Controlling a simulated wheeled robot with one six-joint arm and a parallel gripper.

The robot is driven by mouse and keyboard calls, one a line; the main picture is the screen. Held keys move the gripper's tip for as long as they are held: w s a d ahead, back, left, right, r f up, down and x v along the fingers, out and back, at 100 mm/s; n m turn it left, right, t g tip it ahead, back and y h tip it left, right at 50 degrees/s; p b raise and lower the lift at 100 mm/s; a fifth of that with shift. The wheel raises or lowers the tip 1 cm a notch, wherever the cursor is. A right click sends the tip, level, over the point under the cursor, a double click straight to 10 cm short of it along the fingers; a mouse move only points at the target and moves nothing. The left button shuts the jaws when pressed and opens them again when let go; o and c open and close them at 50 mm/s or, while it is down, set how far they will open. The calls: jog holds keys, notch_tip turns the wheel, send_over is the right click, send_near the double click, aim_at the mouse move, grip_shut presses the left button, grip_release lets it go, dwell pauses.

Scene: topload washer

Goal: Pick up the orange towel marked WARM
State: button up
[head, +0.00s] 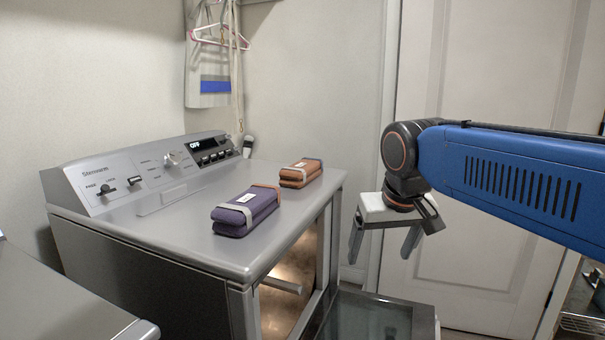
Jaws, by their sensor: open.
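An orange folded towel (300,172) with a pale band and a small label lies on the washer's top (200,237), near its far right end. The label is too small to read. A purple folded towel (246,211) with a pale band and a white label lies nearer to me on the same top, to the left of the orange one. My gripper (384,256) hangs to the right of the washer, apart from both towels. Its two fingers point down, spread open, with nothing between them.
The washer's control panel (150,170) rises along the back left, its display reading OFF. Below the top, the front (288,285) has an open, lit space with a handle. A white door (490,85) stands behind my arm. Pink hangers (220,38) hang on the wall.

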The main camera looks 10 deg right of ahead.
jog(key=w+a+r+m, duration=0.1)
jog(key=w+r, duration=0.9)
jog(key=w, duration=0.1)
notch_tip(320, 180, up, 12)
jog(key=m+g+h, duration=0.1)
jog(key=m+h, duration=0.1)
jog(key=m, duration=0.4)
send_over(302, 164)
jog(key=s+a, duration=0.4)
jog(key=s, duration=0.1)
jog(key=x, duration=1.2)
jog(key=shift+a, duration=0.1)
jog(key=shift+d+x, duration=0.2)
jog(key=shift+x, duration=2.35)
jog(key=shift+s, duration=0.2)
jog(key=shift+c, duration=0.4)
jog(key=c, duration=1.3)
jog(key=shift+c, duration=0.2)
